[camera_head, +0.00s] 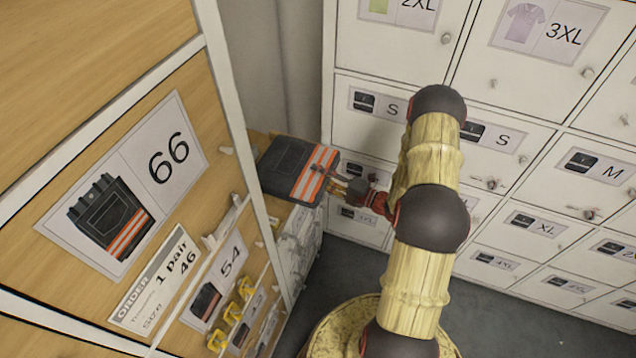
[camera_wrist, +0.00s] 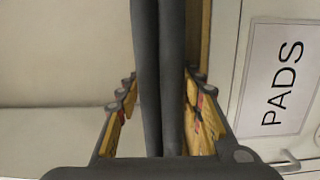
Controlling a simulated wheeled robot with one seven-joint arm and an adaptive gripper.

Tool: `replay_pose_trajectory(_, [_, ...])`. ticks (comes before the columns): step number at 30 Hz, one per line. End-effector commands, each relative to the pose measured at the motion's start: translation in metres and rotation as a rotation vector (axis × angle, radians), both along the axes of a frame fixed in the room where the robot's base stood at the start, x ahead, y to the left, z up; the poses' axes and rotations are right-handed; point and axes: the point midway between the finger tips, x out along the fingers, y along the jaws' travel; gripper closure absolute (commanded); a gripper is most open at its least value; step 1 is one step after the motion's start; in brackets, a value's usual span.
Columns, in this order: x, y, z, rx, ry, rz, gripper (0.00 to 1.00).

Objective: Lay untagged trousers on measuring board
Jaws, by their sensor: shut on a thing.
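Folded dark trousers (camera_head: 292,165) with orange and pale stripes are near the middle of the head view, in front of a wooden surface by the end of the shelving. My gripper (camera_head: 332,182) is shut on their striped edge, on the right side. In the wrist view the trousers (camera_wrist: 158,75) appear edge-on as two dark layers between the fingers of my gripper (camera_wrist: 160,115). No tag shows on the visible face. I cannot tell whether the trousers touch the surface below. I cannot make out a measuring board.
A wooden cabinet front (camera_head: 60,130) on the left carries 66 and 54 trouser labels and an order sheet (camera_head: 155,280) reading 1 pair, 46. White lockers (camera_head: 520,130) with size labels line the right. A PADS label (camera_wrist: 277,80) shows in the wrist view. Grey floor (camera_head: 490,315) is clear.

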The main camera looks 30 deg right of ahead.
Motion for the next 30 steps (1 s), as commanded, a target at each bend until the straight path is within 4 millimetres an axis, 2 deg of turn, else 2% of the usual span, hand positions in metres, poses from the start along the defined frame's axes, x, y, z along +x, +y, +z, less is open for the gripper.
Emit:
replay_pose_trajectory(7, [0.0,0.0,-0.031,0.002,-0.001,0.0,1.0])
replay_pose_trajectory(18, [0.0,0.0,-0.034,0.001,-0.002,0.0,1.0])
replay_pose_trajectory(19, [0.0,0.0,-0.034,0.0,0.001,0.0,0.61])
replay_pose_trajectory(27, [0.0,0.0,-0.034,0.0,0.001,0.0,0.46])
replay_pose_trajectory(30, [0.0,0.0,-0.034,0.0,0.001,0.0,0.45])
